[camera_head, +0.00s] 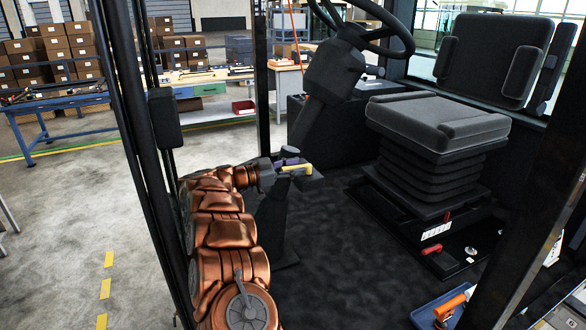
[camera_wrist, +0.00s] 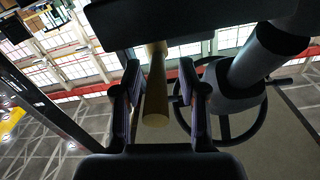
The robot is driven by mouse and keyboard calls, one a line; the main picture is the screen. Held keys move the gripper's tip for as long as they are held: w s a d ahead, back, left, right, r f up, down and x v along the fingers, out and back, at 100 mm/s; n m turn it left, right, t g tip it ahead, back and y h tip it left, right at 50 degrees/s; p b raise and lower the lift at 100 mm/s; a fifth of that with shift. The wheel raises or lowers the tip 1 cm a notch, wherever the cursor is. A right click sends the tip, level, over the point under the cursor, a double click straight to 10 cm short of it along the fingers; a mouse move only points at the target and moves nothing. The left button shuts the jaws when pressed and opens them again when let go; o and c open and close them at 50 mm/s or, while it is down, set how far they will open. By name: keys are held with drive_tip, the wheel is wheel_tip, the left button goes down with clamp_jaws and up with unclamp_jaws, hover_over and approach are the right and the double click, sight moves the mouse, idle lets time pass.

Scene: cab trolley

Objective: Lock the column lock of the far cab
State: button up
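The steering column (camera_head: 333,72) of the cab rises in the upper middle of the head view, with the black steering wheel (camera_head: 385,48) on top. A yellow lever (camera_head: 298,169), seemingly the column lock, sticks out low on the column. My gripper (camera_head: 290,161) is beside this lever, reaching in from the left. In the wrist view the lever (camera_wrist: 155,98) lies between my two open fingers (camera_wrist: 160,80), nearer the left finger, with a clear gap to the right one. The steering wheel (camera_wrist: 262,118) shows behind the right finger.
The black seat (camera_head: 437,122) stands right of the column, with a red lever (camera_head: 440,261) at its base. A blue tray (camera_head: 425,316) with an orange-handled tool (camera_head: 452,303) lies at the lower right. The dark cab frame post (camera_head: 140,150) stands close left of my arm. The cab floor (camera_head: 335,245) is clear.

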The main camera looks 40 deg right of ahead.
wheel_tip(320, 180, up, 10)
drive_tip(key=shift+f, duration=0.1)
idle(0.6)
drive_tip(key=shift+a, duration=0.1)
idle(0.5)
